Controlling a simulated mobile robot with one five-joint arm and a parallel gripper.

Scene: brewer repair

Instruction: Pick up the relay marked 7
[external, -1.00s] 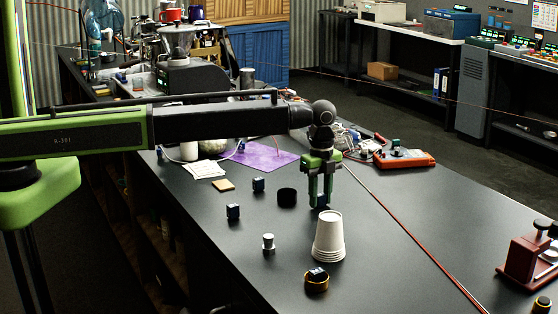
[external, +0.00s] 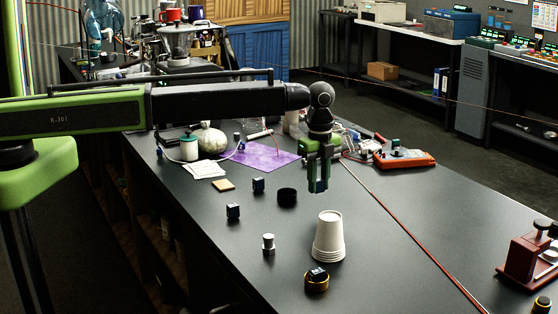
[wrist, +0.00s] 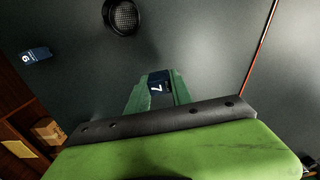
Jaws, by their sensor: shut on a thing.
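My gripper (external: 319,186) is shut on the relay marked 7 (wrist: 158,88) and holds it above the black bench (external: 395,235). In the wrist view the relay is a dark block with a white 7 on its face, between the two green fingers. In the external view the relay (external: 319,185) is mostly hidden by the fingers. A second small dark relay with a white mark (wrist: 35,55) lies at the left in the wrist view.
Dark relays (external: 258,185) (external: 233,211) stand to the left. A round black container (external: 287,197) is nearer. A stack of white cups (external: 329,238) stands in front, beside a gold-ringed object (external: 316,281). A red cable (external: 405,235) crosses the bench.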

